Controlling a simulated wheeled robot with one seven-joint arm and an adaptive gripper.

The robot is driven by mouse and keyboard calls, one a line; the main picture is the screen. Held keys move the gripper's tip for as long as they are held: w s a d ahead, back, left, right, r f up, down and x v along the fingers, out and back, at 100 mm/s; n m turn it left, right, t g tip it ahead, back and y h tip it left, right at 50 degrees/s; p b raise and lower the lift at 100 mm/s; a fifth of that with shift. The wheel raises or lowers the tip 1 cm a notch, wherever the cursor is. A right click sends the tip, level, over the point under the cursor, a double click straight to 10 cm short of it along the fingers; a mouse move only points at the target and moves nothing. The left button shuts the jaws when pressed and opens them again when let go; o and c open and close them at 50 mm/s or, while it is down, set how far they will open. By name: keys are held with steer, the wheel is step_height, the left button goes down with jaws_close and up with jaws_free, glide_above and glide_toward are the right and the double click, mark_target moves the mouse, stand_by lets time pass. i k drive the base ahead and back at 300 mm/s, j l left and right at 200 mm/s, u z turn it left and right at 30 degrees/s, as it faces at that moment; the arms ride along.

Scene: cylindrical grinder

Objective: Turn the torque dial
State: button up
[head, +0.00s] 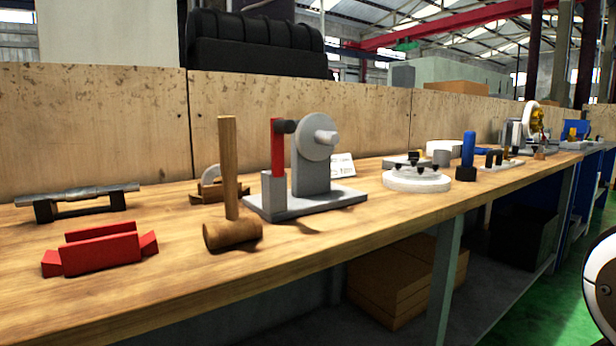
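A grey round dial (315,137) with a short, light grey knob sticking out of its face stands on a grey upright post in the middle of the head view; it looks like the torque dial. The post rises from a flat grey base (306,203) on the workbench. Beside the dial, a red upright bar (278,147) rises from a grey block on the same base. No marks can be read on the dial. My gripper is not in view. A white and dark curved part, likely of my arm, shows at the right edge, well apart from the dial.
A wooden mallet (232,236) stands head-down just left of the base, handle upright. A red holder (100,249) and a metal bar on black supports (78,201) lie further left. A white round plate (416,181) stands right. Wooden panels (110,120) back the bench (190,270).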

mark_target(411, 155)
steer(key=i+l+u, duration=0.1)
steer(key=i+l, duration=0.15)
steer(key=i+l+u, duration=0.15)
steer(key=l, duration=0.3)
steer(key=i+l+u, duration=0.1)
steer(key=i+l, duration=0.25)
steer(key=i+l+u, duration=0.15)
steer(key=l, duration=0.35)
steer(key=i, duration=0.05)
